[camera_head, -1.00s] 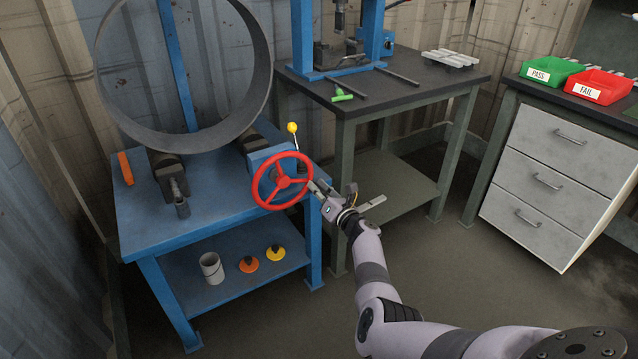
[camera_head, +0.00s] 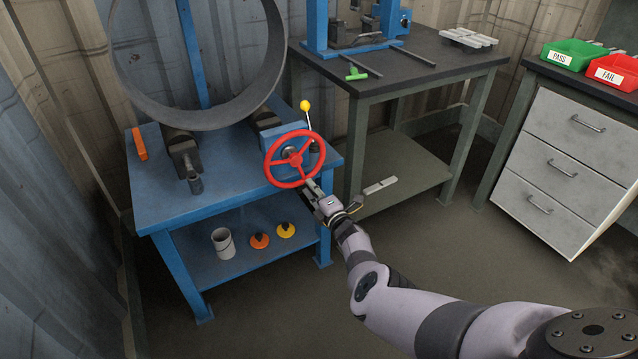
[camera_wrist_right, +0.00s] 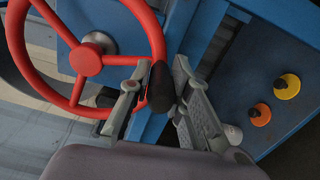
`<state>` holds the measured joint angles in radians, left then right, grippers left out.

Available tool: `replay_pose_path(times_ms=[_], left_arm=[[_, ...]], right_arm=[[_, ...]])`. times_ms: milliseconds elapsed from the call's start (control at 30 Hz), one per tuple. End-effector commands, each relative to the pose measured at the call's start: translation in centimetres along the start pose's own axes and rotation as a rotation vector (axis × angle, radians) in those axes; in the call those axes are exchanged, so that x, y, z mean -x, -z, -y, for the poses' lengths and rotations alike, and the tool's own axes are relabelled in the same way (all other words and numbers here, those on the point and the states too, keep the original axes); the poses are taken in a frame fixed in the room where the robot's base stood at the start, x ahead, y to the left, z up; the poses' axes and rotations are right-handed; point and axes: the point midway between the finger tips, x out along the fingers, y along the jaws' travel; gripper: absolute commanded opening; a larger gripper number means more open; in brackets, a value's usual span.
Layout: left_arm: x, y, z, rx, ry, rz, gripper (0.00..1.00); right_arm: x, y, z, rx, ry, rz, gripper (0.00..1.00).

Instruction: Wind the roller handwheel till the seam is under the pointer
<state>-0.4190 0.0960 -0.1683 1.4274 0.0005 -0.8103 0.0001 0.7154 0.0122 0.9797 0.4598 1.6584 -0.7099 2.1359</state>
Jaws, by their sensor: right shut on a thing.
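The red roller handwheel (camera_head: 287,160) is on the front right of the blue roller stand, and also fills the upper left of the right wrist view (camera_wrist_right: 87,59). My right gripper (camera_head: 311,184) is at the wheel's lower right rim. In the right wrist view its fingers (camera_wrist_right: 158,92) are shut on the wheel's dark handle (camera_wrist_right: 161,86). A large grey pipe ring (camera_head: 205,121) stands upright on the dark rollers (camera_head: 183,152). I cannot make out a seam or a pointer on it. My left gripper is not in view.
A yellow-knobbed lever (camera_head: 305,106) rises behind the wheel. The stand's lower shelf holds a white cup (camera_head: 223,243) and orange (camera_head: 259,241) and yellow (camera_head: 286,230) discs. The floor between bench and drawers is open.

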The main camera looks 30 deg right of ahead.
Motion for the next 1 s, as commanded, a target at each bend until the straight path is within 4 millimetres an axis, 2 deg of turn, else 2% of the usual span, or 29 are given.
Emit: replay_pose_path(times_ms=[100, 400, 1000], left_arm=[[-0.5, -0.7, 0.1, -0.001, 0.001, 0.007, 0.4], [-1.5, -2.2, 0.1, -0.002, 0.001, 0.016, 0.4], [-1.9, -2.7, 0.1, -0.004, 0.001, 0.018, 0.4]], right_arm=[[0.1, 1.3, 0.4, -0.09, 0.007, -0.007, 0.0], [0.1, 2.7, 0.4, -0.245, 0.006, -0.008, 0.0], [0.1, 3.3, 0.4, -0.301, 0.007, -0.01, 0.0]])
